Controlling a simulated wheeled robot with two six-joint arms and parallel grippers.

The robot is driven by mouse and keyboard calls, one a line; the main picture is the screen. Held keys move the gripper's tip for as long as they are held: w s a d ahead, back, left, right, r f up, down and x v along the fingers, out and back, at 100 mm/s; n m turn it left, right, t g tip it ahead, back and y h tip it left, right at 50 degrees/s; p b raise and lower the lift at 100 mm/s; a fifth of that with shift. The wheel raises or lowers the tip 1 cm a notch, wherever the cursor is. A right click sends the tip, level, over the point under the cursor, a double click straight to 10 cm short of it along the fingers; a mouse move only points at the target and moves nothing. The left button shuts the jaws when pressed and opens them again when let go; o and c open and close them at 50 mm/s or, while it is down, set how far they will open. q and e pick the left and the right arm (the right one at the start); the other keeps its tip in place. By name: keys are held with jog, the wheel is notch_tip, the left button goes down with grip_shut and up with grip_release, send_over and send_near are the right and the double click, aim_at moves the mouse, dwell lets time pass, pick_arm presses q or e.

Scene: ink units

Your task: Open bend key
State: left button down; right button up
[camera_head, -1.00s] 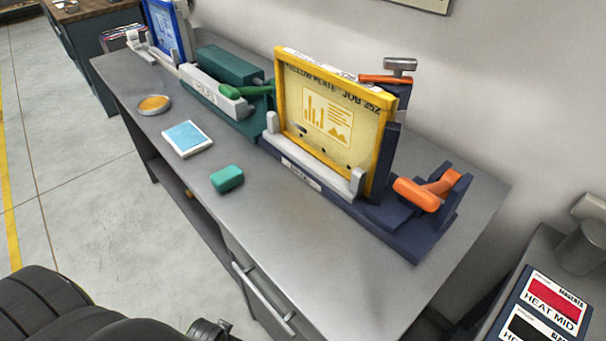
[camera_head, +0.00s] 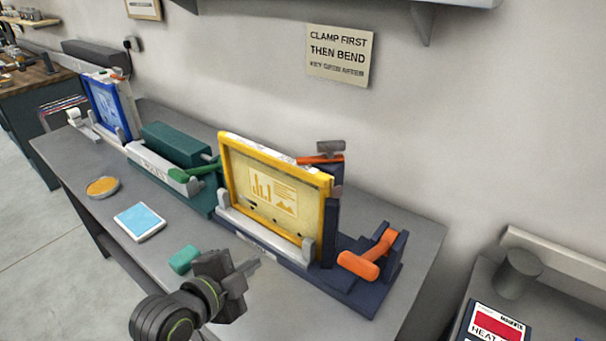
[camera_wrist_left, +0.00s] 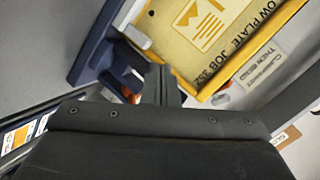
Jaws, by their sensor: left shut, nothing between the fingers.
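A yellow-framed plate (camera_head: 272,190) stands upright in a dark blue fixture (camera_head: 362,296) on the bench. An orange-handled lever (camera_head: 365,260) sits at the fixture's right end. Another orange handle with a grey knob (camera_head: 330,150) is behind the frame's upper right corner. Which of these is the bend key I cannot tell. My left gripper (camera_head: 254,264) is shut and empty, in front of the fixture's front edge and apart from the levers. In the left wrist view its fingers (camera_wrist_left: 160,84) point toward the plate and fixture, with an orange part (camera_wrist_left: 122,80) partly hidden beside them. My right gripper is not in view.
A teal block (camera_head: 184,259) lies left of my left gripper. A blue-topped pad (camera_head: 139,222), an orange-topped dish (camera_head: 102,187), a green-handled teal unit (camera_head: 175,146) and a blue-framed plate (camera_head: 105,105) are farther left. A sign (camera_head: 340,54) reads "CLAMP FIRST THEN BEND".

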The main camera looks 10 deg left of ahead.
pick_arm(q)
jog(key=w+d+r+m+t+h, duration=0.2)
jog(key=r+m, duration=0.2)
jog(key=r, duration=0.2)
jog(key=w+d+r+m+t+h, duration=0.2)
jog(key=r+m, duration=0.2)
jog(key=r, duration=0.2)
jog(key=p, duration=0.3)
send_near(318, 161)
jog(key=w+d, duration=0.2)
jog(key=d, duration=0.2)
jog(key=shift+w+a+r+p, duration=0.15)
jog(key=shift+w+a+p, duration=0.35)
jog(key=shift+w, duration=0.3)
jog(key=shift+w+a+r+p, duration=0.15)
jog(key=shift+w+a+p, duration=0.25)
jog(key=shift+w, duration=0.45)
jog(key=shift+d, duration=0.1)
